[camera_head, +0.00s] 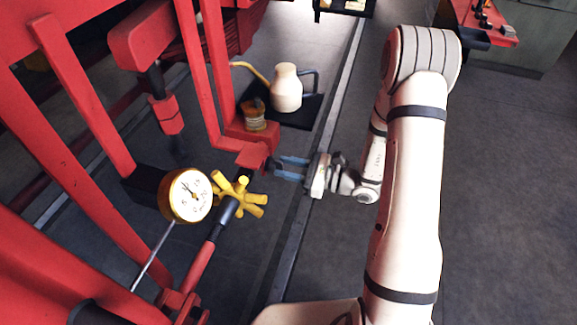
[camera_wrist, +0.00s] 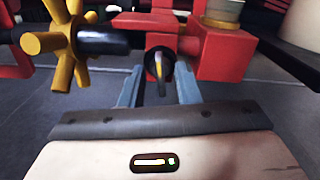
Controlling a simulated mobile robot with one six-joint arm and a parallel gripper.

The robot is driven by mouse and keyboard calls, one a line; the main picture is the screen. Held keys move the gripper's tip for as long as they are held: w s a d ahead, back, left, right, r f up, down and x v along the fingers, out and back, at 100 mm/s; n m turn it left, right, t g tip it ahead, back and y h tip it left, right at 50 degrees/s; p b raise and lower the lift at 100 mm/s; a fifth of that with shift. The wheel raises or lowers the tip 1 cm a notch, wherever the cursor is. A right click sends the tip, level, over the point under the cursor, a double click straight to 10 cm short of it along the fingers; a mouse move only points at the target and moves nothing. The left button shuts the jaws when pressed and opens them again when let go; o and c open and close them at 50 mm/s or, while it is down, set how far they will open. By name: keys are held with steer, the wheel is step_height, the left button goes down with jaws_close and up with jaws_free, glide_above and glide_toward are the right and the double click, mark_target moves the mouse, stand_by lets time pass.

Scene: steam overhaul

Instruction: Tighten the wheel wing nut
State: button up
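A small dark nut-like part with a light upright wing (camera_wrist: 158,68) sits on the front of a red block (camera_wrist: 165,22) in the wrist view. It looks like the wing nut. In the head view it shows only as a dark spot at the end of the red arm (camera_head: 252,154), by my fingertips. My gripper (camera_head: 279,167) points left at it. In the wrist view its two blue-grey fingers (camera_wrist: 158,85) stand apart, one on each side of the part. I see a gap on both sides, and contact cannot be made out.
A yellow spoked handwheel (camera_head: 238,196) is just left of my gripper, with a round gauge (camera_head: 190,194) beyond it. A brass-coloured cup (camera_head: 254,115) stands on the red block. A cream oil can (camera_head: 286,88) stands on a black tray (camera_head: 301,112) behind.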

jaws_close()
stand_by(0.4)
steer(key=shift+w+m+p, duration=0.1)
steer(key=shift+m+p, duration=0.3)
steer(key=shift+m, duration=0.7)
jaws_free()
steer(key=shift+d, duration=0.15)
